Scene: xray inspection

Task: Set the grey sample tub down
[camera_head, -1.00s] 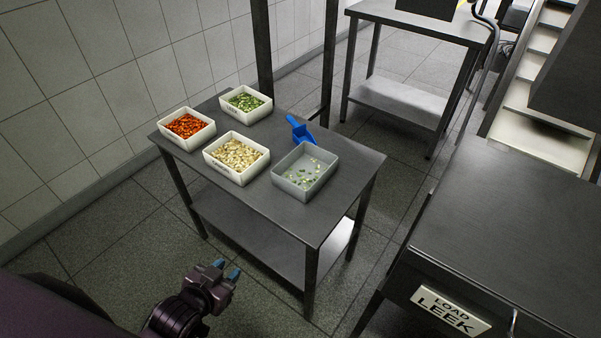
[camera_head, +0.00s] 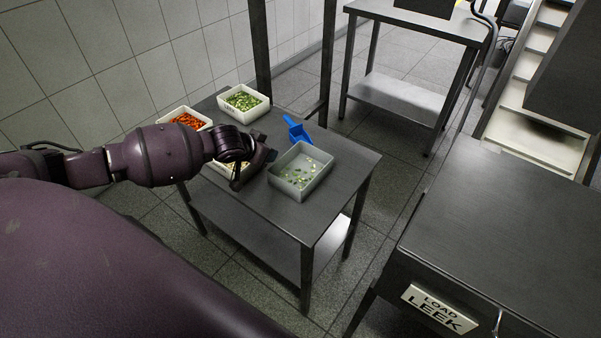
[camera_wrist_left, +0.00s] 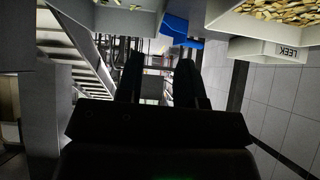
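The grey sample tub (camera_head: 302,171) stands upright on the steel table, with a few pale green and whitish bits on its floor. My left gripper (camera_head: 256,166) is just left of the tub in the head view, over the tub of pale pieces; its fingertips are hard to make out there. In the left wrist view my left gripper (camera_wrist_left: 162,72) has its two fingers apart with nothing between them. The grey tub (camera_wrist_left: 125,18) shows at the top left of that view, beyond the fingers. I cannot tell the exact gap to it. My right gripper is not in view.
The steel table (camera_head: 330,198) also holds a tub of orange pieces (camera_head: 186,117), a tub of green pieces (camera_head: 243,103), a partly hidden tub of pale pieces and a blue scoop (camera_head: 296,130). A bench labelled LOAD LEEK (camera_head: 440,305) stands at right, its top clear.

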